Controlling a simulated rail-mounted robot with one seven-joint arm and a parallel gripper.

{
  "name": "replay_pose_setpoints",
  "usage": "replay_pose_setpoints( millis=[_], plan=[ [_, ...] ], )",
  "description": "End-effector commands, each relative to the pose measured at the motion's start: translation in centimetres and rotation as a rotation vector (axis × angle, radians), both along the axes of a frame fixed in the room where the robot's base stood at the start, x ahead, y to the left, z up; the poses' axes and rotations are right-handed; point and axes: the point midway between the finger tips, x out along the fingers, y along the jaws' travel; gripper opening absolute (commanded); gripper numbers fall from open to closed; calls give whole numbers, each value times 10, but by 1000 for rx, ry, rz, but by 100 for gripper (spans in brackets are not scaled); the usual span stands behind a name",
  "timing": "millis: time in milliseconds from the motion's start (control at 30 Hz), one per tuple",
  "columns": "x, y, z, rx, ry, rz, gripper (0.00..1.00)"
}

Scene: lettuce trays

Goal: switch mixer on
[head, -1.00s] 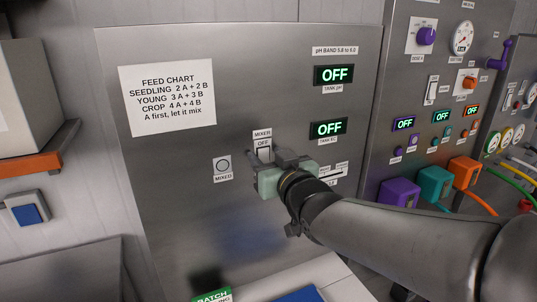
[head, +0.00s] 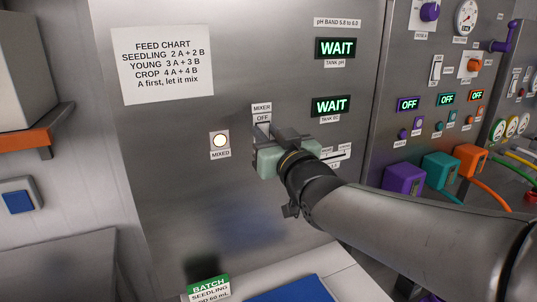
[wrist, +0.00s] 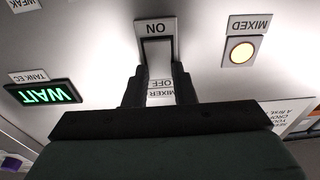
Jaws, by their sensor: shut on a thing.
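The mixer switch (head: 263,130) is a white rocker on the steel panel, under MIXER and OFF labels. My gripper (head: 270,142) is at the switch and hides its lower part in the head view. In the wrist view, which is upside down, my gripper's dark fingers (wrist: 158,84) stand on both sides of the switch (wrist: 157,52), shut on it. The ON label (wrist: 155,27) shows at its far end. The MIXED lamp (head: 219,140) glows pale; it also glows in the wrist view (wrist: 241,52). The tank pH display (head: 335,48) and tank EC display (head: 331,106) read WAIT.
A feed chart (head: 162,65) is on the panel's upper left. A slider (head: 338,154) sits just right of my gripper. A second panel with purple, teal and orange boxes (head: 404,179) stands to the right. A green BATCH card (head: 208,287) is below.

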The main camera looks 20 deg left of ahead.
Motion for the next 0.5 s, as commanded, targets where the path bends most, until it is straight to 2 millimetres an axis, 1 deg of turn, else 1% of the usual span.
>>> replay_pose_setpoints(
  millis=[33, 300, 500],
  plan=[
    [1, -1, -12, 14, -18, -2, 1],
    [-1, -1, -8, 70, -86, -1, 1],
    [-1, -1, -4, 79, -96, 0, 1]
  ],
)
